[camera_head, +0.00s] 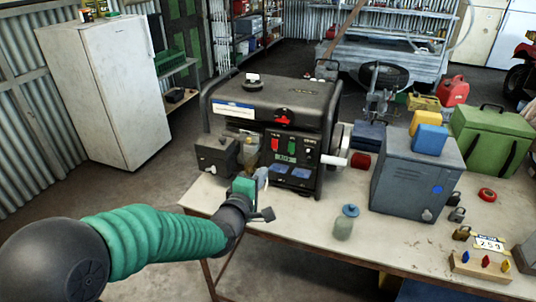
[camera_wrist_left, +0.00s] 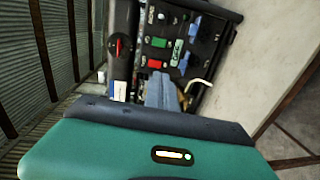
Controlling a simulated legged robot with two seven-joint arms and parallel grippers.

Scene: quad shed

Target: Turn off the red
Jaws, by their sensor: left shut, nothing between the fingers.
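A black generator (camera_head: 285,97) stands on the table, its control panel facing me. A red switch (camera_head: 275,145) sits on the panel beside a green switch (camera_head: 292,146). The red switch also shows in the left wrist view (camera_wrist_left: 155,63), just beyond my fingertips, with the green switch (camera_wrist_left: 159,42) behind it. A red knob (camera_head: 284,118) is above the panel. My left gripper (camera_head: 262,176) is shut and empty in front of the panel, below the red switch. In the left wrist view its grey fingers (camera_wrist_left: 161,90) point at the panel; I cannot tell whether they touch it. My right gripper is not in view.
The table (camera_head: 300,222) also holds a glass jar (camera_head: 345,224), a grey metal box (camera_head: 414,185), a green case (camera_head: 490,138) and several padlocks on the right. A white fridge (camera_head: 105,90) stands at the left. The table front left of the jar is mostly clear.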

